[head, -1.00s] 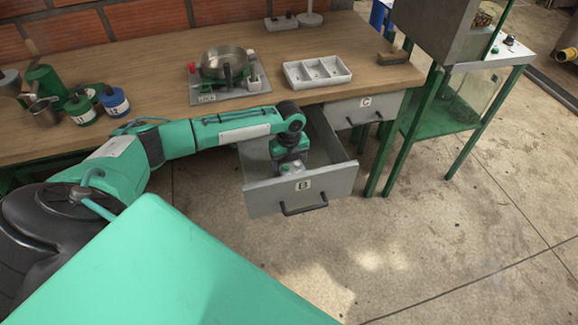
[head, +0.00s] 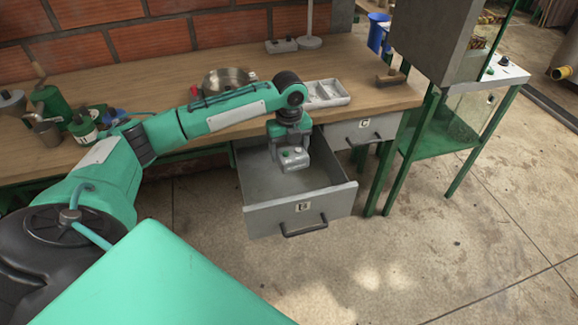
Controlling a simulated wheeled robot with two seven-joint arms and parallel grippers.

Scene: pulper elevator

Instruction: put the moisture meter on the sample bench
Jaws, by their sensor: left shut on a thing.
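The moisture meter (head: 293,161), a small light-grey box with a green part on top, hangs in my left gripper (head: 291,148). The gripper points down and is shut on it. The meter is above the open drawer B (head: 262,223), near the drawer's middle. Most of the fingers are hidden by the wrist and the meter. The wooden bench (head: 180,70), which I take as the sample bench, runs along the brick wall behind the drawer. My right gripper is not in view.
A metal pan (head: 229,76) and a white divided tray (head: 330,95) stand on the bench, partly behind my arm. A brush (head: 390,77) lies at its right end. Cans and bottles crowd the left. Drawer C (head: 362,131) is closed. A green-framed machine (head: 440,135) stands right.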

